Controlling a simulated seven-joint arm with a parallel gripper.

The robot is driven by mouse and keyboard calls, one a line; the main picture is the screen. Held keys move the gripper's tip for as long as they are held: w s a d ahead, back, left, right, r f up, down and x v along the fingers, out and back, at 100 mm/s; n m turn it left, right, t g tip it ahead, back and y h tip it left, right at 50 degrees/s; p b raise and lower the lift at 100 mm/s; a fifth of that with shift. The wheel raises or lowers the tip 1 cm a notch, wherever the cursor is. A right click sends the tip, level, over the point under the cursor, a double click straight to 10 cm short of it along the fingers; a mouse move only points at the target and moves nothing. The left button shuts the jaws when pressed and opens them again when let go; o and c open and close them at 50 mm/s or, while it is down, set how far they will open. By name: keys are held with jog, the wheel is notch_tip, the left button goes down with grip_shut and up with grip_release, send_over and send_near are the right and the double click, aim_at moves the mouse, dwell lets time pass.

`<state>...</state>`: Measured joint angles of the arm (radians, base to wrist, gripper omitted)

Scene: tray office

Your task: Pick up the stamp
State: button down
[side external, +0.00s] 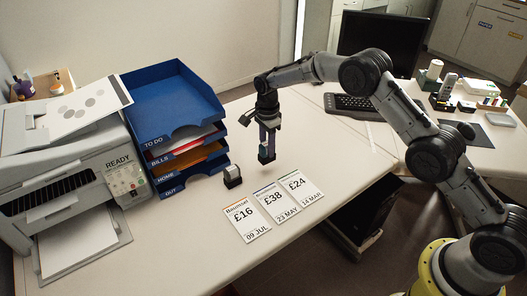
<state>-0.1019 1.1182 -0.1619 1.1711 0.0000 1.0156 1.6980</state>
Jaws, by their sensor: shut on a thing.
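A small black block with a grey top (232,176) stands left of the stamp. Three price papers (272,201) lie in front. A blue tray stack (170,97) and printer (75,165) stand left. A keyboard (352,105) lies behind right.

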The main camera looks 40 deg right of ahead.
jog(key=s+d+r, duration=0.1)
jog(key=s+r, duration=0.7)
jog(key=s, duration=0.4)
jog(key=shift+d, duration=0.15)
jog(key=shift+s, duration=0.1)
